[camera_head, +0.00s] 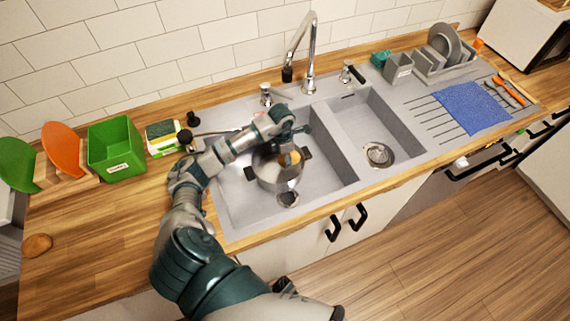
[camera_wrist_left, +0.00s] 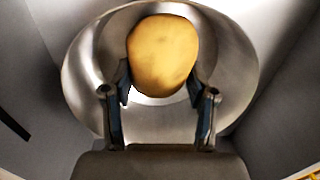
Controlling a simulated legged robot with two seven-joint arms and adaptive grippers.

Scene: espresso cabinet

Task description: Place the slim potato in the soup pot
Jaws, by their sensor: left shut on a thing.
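A soup pot (camera_head: 268,178) of shiny metal with dark handles stands in the left sink basin. My left gripper (camera_head: 290,152) is over the pot, shut on a yellow-tan potato (camera_head: 295,158). In the left wrist view the potato (camera_wrist_left: 162,50) sits between the two fingers of the left gripper (camera_wrist_left: 160,78), with the pot's round metal wall (camera_wrist_left: 82,85) around it. I cannot tell whether the potato touches the pot. A second, brown potato (camera_head: 37,245) lies on the counter at the far left. My right gripper is not in view.
A tall faucet (camera_head: 308,60) rises behind the basins. The right basin (camera_head: 375,125) is empty. A green bin (camera_head: 117,150), a sponge box (camera_head: 163,137) and colored boards (camera_head: 62,150) stand at the left. A blue cloth (camera_head: 472,108) lies on the drainboard.

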